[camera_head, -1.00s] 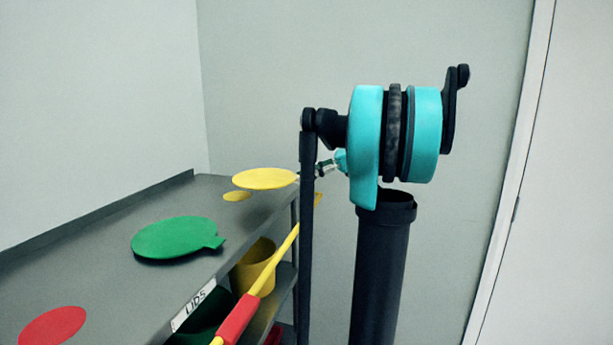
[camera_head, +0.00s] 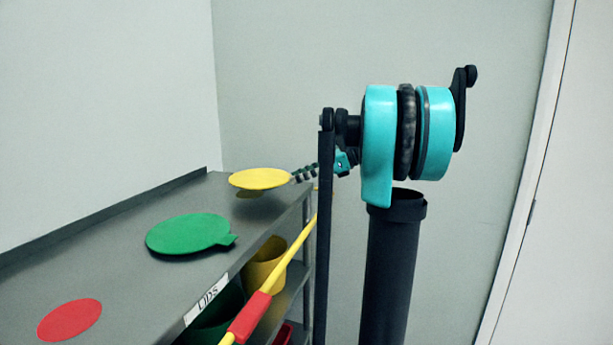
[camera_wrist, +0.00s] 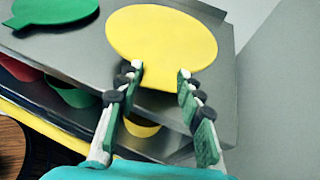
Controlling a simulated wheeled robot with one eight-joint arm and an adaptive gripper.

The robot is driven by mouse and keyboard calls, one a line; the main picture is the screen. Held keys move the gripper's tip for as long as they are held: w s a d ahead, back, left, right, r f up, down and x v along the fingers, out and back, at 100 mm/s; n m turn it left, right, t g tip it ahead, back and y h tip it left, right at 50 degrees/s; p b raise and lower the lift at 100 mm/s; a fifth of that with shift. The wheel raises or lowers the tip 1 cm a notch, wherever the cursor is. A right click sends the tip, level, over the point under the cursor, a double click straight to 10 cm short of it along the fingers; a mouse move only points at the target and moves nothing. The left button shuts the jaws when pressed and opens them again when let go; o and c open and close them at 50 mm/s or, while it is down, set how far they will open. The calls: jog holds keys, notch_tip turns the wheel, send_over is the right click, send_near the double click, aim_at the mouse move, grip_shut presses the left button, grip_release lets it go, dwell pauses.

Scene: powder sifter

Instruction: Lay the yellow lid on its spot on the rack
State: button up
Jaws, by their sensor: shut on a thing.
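The yellow lid (camera_head: 259,179) is a flat disc held level just above the rack's top shelf (camera_head: 130,215), near its far end. My gripper (camera_head: 293,177) comes from the right and is shut on the lid's near edge. In the wrist view the lid (camera_wrist: 163,45) lies ahead of the fingers and my gripper (camera_wrist: 160,75) holds its tab. The spot is hidden there by the lid.
A green lid (camera_head: 188,233) lies mid-shelf, and a red round spot (camera_head: 70,319) is nearer. A sign reading LIDS (camera_head: 206,299) is on the front edge. Yellow (camera_head: 266,263) and green (camera_head: 215,318) bins stand below. A yellow pole with a red grip (camera_head: 250,316) crosses the rack's front.

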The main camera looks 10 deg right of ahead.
aim_at(288, 176)
jog(key=shift+w+a+f, duration=0.25)
jog(key=shift+w+a, duration=0.3)
jog(key=shift+a, duration=0.3)
jog(key=shift+w+a+f, duration=0.25)
jog(key=shift+w+a, duration=0.3)
jog(key=shift+a, duration=0.3)
jog(key=shift+f, duration=1.7)
jog(key=o, duration=1.2)
jog(key=shift+o, duration=0.2)
jog(key=v, duration=1.2)
jog(key=shift+d, duration=0.1)
